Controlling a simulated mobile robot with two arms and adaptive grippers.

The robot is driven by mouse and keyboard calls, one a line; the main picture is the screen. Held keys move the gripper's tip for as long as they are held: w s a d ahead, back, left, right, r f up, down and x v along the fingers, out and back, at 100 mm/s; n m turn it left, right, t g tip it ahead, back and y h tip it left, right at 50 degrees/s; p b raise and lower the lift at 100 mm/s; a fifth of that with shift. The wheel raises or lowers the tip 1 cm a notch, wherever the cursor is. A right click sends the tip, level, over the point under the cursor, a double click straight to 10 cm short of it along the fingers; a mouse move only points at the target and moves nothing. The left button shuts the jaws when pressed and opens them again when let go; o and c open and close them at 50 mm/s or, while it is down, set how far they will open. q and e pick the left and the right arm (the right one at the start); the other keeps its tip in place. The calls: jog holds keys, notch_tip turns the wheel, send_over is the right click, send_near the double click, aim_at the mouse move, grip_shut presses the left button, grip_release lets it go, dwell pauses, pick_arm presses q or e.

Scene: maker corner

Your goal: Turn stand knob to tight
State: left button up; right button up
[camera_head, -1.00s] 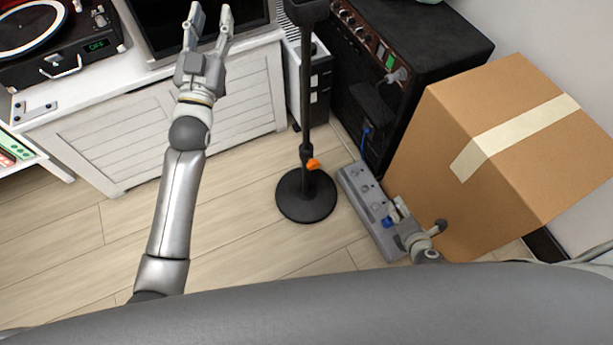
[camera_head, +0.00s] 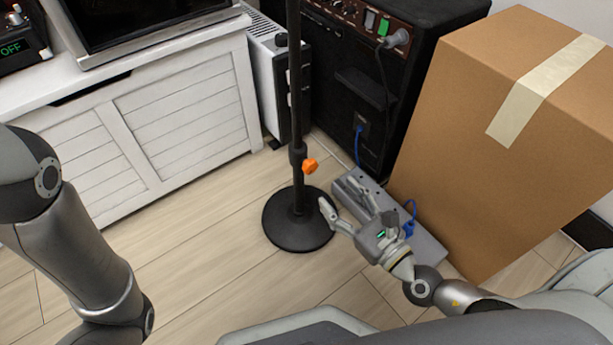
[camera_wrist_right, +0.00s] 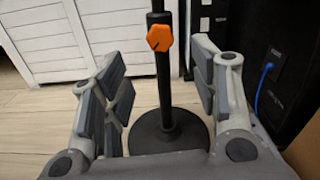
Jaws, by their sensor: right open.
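The stand is a thin black pole (camera_head: 295,90) on a round black base (camera_head: 298,219). Its orange knob (camera_head: 309,166) sits low on the pole, on the side facing right in the head view. The knob (camera_wrist_right: 160,38) also shows in the right wrist view, near the top centre. My right gripper (camera_head: 346,195) is open and empty, right of the base and below the knob in the head view. In the right wrist view its fingers (camera_wrist_right: 160,85) are spread wide, with the pole beyond them and the knob apart from them. My left gripper is outside the view; only my left arm shows.
A grey power strip (camera_head: 430,245) with blue plugs lies beside my right gripper. A large cardboard box (camera_head: 470,150) stands at right, and a black amplifier (camera_head: 350,80) behind. A white cabinet (camera_head: 190,110) stands at left. The floor in front of the base is clear.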

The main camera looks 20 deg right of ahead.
aim_at(312, 169)
jog(key=x, duration=1)
jog(key=shift+w+a+p, duration=0.15)
jog(key=shift+w+p, duration=0.15)
jog(key=shift+p, duration=0.1)
jog(key=shift+c, duration=0.4)
jog(key=c, duration=1)
